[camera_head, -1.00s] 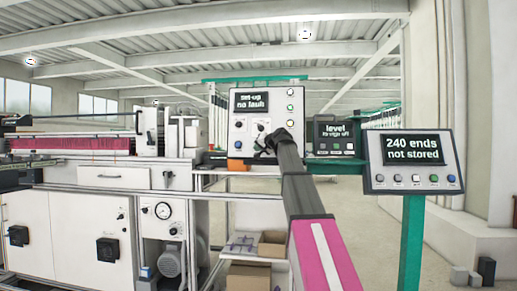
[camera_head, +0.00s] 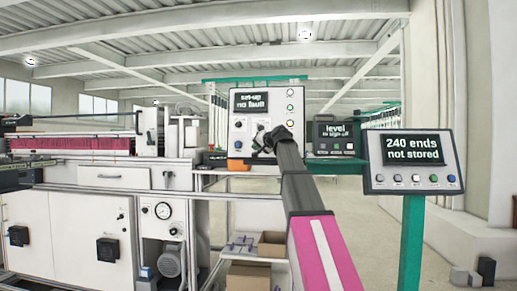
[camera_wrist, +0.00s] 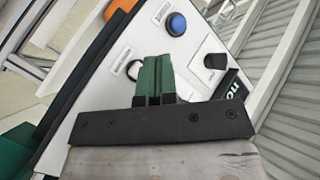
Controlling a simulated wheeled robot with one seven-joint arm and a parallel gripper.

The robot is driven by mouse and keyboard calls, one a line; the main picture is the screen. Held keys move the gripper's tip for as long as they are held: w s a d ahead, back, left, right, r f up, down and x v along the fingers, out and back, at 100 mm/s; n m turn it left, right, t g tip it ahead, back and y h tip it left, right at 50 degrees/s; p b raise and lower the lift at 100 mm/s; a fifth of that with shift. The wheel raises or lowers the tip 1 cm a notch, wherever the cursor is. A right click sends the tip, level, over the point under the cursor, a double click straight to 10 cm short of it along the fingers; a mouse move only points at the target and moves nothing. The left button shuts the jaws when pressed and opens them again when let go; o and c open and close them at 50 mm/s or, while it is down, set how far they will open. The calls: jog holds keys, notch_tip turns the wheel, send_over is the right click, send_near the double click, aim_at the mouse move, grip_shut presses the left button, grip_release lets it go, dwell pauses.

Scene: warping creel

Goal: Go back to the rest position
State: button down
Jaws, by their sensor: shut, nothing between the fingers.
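My gripper (camera_wrist: 155,80) shows in the wrist view with its two green fingers together and nothing between them. It is in front of a white control panel (camera_wrist: 95,105) that carries a blue button (camera_wrist: 175,24) and a dark knob (camera_wrist: 215,61). In the head view my arm reaches forward and my gripper (camera_head: 262,140) is at the lower part of the same panel (camera_head: 297,125), whose screen reads "set-up no fault". The fingertips are too small there to make out, and I cannot tell whether they touch the panel.
A "level" display box (camera_head: 334,135) stands right of the panel. A white machine (camera_head: 75,225) fills the left. Cardboard boxes (camera_head: 249,275) sit below. Open floor lies between arm and post.

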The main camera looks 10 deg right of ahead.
dwell(0.6)
jog(key=s+a+f+g+h, duration=0.1)
jog(key=s+f+g+h, duration=0.2)
jog(key=f, duration=1.8)
jog(key=s+f+g, duration=0.3)
jog(key=s+f, duration=0.2)
jog(key=f, duration=1.5)
jog(key=s+d+f+n+g+h, duration=0.1)
jog(key=s+f+g+h, duration=0.3)
jog(key=s+f, duration=2.3)
notch_tip(320, 180, down, 4)
jog(key=n+g, duration=0.1)
jog(key=g, duration=0.2)
jog(key=shift+d+n, duration=0.2)
jog(key=shift+n, duration=0.2)
